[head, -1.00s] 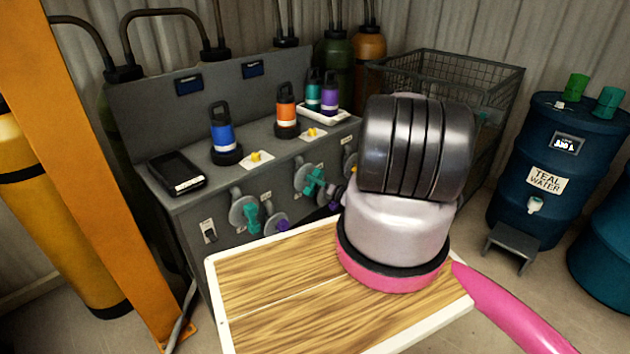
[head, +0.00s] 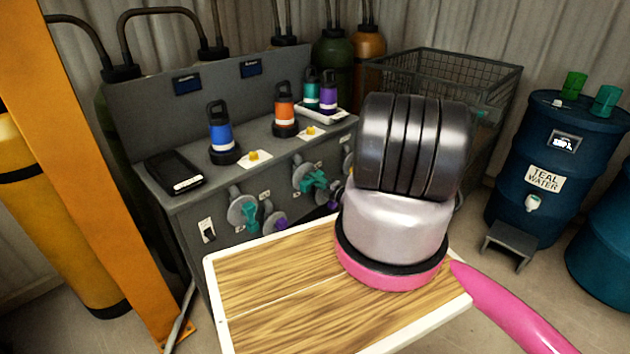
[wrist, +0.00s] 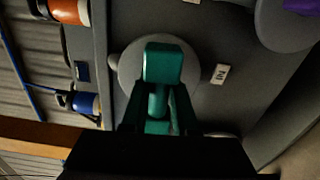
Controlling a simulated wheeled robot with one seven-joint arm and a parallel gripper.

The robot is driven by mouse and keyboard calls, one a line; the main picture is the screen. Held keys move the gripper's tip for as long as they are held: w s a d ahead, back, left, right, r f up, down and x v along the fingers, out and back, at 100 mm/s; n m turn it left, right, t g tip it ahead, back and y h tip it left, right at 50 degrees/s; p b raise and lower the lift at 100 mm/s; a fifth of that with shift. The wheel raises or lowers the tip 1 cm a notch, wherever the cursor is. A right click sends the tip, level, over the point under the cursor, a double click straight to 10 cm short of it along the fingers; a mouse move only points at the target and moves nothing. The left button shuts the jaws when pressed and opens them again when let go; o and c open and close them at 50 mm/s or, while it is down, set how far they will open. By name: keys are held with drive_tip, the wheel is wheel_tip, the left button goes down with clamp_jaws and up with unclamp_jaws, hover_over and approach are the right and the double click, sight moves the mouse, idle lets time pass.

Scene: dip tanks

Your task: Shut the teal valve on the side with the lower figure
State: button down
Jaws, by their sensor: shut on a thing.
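The grey bench front carries two teal valves in the head view, a left one (head: 248,214) and a right one (head: 314,181). Each has a purple valve (head: 276,222) beside it. In the wrist view my gripper (wrist: 158,108) is shut on a teal valve handle (wrist: 163,64) in front of a round grey plate. In the head view my own arm hides the gripper; the right teal valve is the nearer one to my arm. Two small dark blue displays, left (head: 187,85) and right (head: 251,68), sit on the back panel; their figures are too small to read.
Blue (head: 221,132) and orange (head: 284,108) bottles and a black device (head: 174,172) stand on the bench top. An orange post (head: 95,170) is at left. A wire basket (head: 440,75) and a blue barrel (head: 550,165) stand at right.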

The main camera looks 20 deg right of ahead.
drive_tip(key=shift+s+f+m, duration=0.1)
drive_tip(key=shift+f+m, duration=0.05)
drive_tip(key=shift+m, duration=0.35)
drive_tip(key=c, duration=0.7)
unclamp_jaws()
drive_tip(key=v, duration=1)
drive_tip(key=shift+s+d, duration=0.15)
drive_tip(key=shift+s, duration=0.2)
